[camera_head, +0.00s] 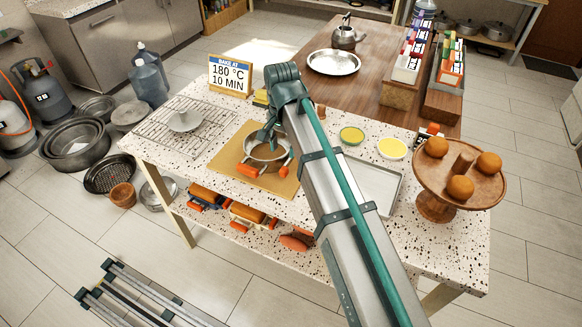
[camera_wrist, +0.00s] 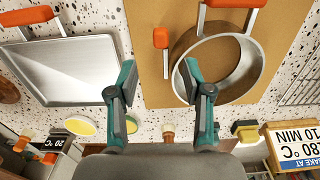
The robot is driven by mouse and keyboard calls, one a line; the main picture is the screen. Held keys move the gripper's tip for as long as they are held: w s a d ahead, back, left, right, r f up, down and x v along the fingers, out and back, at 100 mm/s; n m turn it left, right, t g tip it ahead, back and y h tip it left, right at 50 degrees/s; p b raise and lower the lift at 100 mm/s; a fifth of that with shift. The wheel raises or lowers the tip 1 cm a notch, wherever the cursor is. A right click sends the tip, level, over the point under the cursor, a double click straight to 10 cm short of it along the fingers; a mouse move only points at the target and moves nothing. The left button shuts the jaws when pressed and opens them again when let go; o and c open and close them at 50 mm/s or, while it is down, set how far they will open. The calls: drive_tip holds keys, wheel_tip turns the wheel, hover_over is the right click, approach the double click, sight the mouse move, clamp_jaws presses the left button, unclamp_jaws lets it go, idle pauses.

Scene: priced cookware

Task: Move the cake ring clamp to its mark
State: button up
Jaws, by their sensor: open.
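The cake ring clamp looks like a round metal ring (camera_head: 281,151) with orange-handled parts, lying on a tan board (camera_head: 229,165) on the speckled counter. In the wrist view the ring (camera_wrist: 254,75) is right of centre. A long orange handle (camera_wrist: 235,3) is at its far side, and an upright orange lever (camera_wrist: 161,38) stands at its left. My gripper (camera_wrist: 158,80) is open and empty, its fingers pointing toward the board; it also shows in the head view (camera_head: 269,136). The right finger overlaps the ring's left rim; I cannot tell whether they touch. No mark is clearly visible.
A metal tray (camera_head: 388,206) is right of the board. A yellow dish (camera_head: 392,149) and a green-rimmed dish (camera_head: 352,136) stand behind it. A wooden stand (camera_head: 435,189) holds orange balls at right. A wire rack (camera_head: 160,133) is left, and a "BAKE AT" sign (camera_head: 230,76) stands behind.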

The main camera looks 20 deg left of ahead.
sight(283, 169)
wheel_tip(283, 169, down, 10)
drive_tip(key=shift+r+p, duration=0.1)
drive_tip(key=shift+p, duration=1.1)
drive_tip(key=shift+c, duration=0.2)
drive_tip(key=shift+a, duration=0.1)
clamp_jaws()
